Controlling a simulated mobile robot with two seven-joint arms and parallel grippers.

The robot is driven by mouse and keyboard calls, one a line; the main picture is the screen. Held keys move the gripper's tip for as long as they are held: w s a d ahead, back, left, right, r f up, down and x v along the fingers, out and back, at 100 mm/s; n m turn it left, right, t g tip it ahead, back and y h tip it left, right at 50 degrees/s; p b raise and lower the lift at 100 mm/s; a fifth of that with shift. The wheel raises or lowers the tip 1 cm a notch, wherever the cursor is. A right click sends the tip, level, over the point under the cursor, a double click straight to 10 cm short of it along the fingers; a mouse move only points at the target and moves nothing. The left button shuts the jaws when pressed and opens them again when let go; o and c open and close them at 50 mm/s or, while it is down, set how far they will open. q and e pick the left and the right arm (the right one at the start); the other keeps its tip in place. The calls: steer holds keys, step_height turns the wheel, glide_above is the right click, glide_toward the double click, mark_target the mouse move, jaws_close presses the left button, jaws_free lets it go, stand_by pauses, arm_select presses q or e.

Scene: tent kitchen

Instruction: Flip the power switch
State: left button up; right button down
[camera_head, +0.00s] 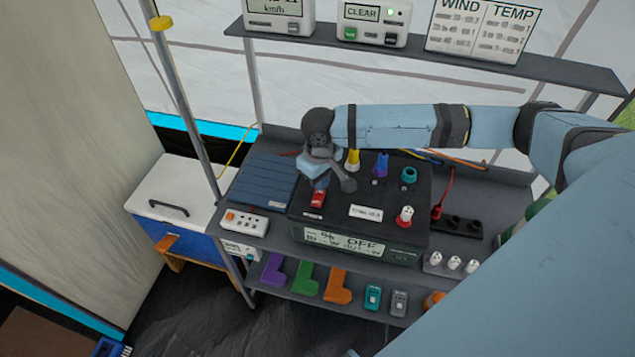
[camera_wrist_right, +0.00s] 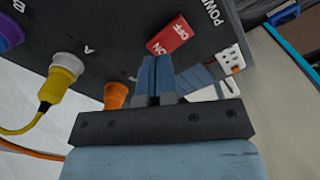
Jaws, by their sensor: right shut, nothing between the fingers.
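The red power switch (camera_head: 318,199) sits on the top left of a black power box (camera_head: 335,227), whose front display reads OFF. In the right wrist view the red switch (camera_wrist_right: 169,35) shows the word OFF beside the printed word POWER. My right gripper (camera_head: 318,184) reaches in from the right, over the box and right by the switch. In the wrist view its two fingers (camera_wrist_right: 155,65) are together and empty, with tips just short of the switch; I cannot tell whether they touch it. My left gripper is not in view.
Yellow (camera_head: 353,160), purple (camera_head: 381,165) and teal (camera_head: 409,175) connectors stand on the box beside my arm. A white-and-red plug (camera_head: 405,215) is at its right front. A blue ribbed panel (camera_head: 262,182) lies left. A shelf (camera_head: 540,67) with displays hangs above.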

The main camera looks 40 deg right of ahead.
mark_target(319, 192)
steer(key=shift+f, duration=0.1)
stand_by(0.6)
steer(key=shift+f, duration=1.15)
stand_by(0.4)
steer(key=shift+r, duration=0.1)
step_height(319, 192, up, 5)
steer(key=p, duration=0.6)
steer(key=shift+r+p, duration=0.1)
steer(key=shift+p, duration=0.3)
steer(key=shift+r+p, duration=0.6)
steer(key=shift+p, duration=0.1)
steer(key=shift+r+p, duration=0.25)
steer(key=shift+p, duration=0.15)
steer(key=shift+f, duration=0.1)
